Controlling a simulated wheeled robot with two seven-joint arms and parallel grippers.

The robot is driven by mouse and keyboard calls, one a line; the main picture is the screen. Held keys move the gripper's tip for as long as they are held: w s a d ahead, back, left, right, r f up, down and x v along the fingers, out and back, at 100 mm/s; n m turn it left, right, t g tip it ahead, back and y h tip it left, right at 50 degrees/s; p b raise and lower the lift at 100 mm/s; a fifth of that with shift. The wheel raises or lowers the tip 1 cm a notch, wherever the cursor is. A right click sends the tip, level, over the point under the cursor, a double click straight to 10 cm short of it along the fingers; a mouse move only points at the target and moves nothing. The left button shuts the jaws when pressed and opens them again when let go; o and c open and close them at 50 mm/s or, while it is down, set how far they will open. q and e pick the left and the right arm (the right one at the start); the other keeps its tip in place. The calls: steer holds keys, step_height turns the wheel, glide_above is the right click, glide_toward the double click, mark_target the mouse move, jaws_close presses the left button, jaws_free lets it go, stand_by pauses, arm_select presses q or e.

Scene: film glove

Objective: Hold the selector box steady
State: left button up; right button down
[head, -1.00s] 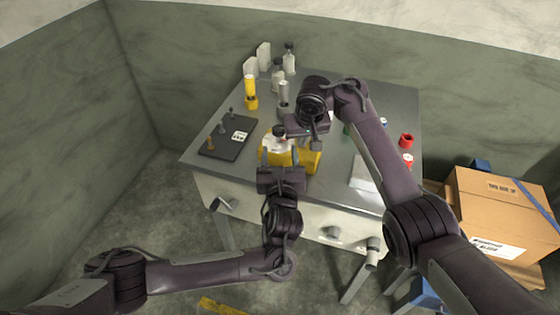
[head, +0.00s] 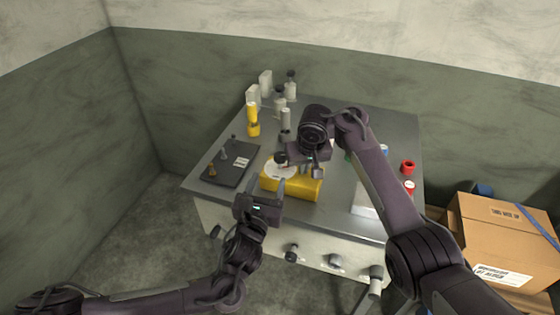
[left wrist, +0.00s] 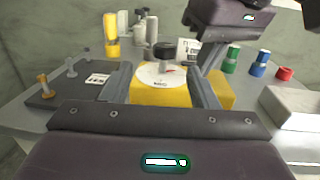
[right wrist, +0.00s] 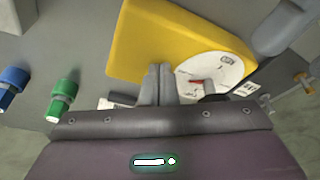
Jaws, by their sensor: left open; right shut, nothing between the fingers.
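The selector box is a yellow box (head: 305,190) on the grey table, with a white dial (left wrist: 162,75), a red pointer mark (right wrist: 197,82) and a black knob (left wrist: 163,50) on top. My left gripper (head: 263,188) is open and empty at the box's front side; in the left wrist view its fingers (left wrist: 160,88) stand apart with the box beyond and between them. My right gripper (right wrist: 157,75) is shut and empty above the box, its closed tips beside the dial. The gripper partly hides the dial and knob in the right wrist view. Whether either gripper touches the box is unclear.
A dark board (head: 230,165) with small pegs lies left of the box. Yellow and grey cylinders (head: 253,125) stand behind it. Red caps (head: 407,168) and a white block (head: 365,198) are at the right. A cardboard box (head: 505,235) stands right of the table.

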mark_target(278, 161)
arm_select(q)
steer(key=w+h, duration=0.1)
steer(key=w, duration=0.2)
steer(key=w+d+m+h, duration=0.1)
steer(key=w, duration=0.3)
steer(key=w+d+m+g+h, duration=0.1)
steer(key=w, duration=0.2)
steer(key=shift+w+d+f, duration=0.1)
steer(key=shift+w+d, duration=0.1)
steer(key=shift+d, duration=0.05)
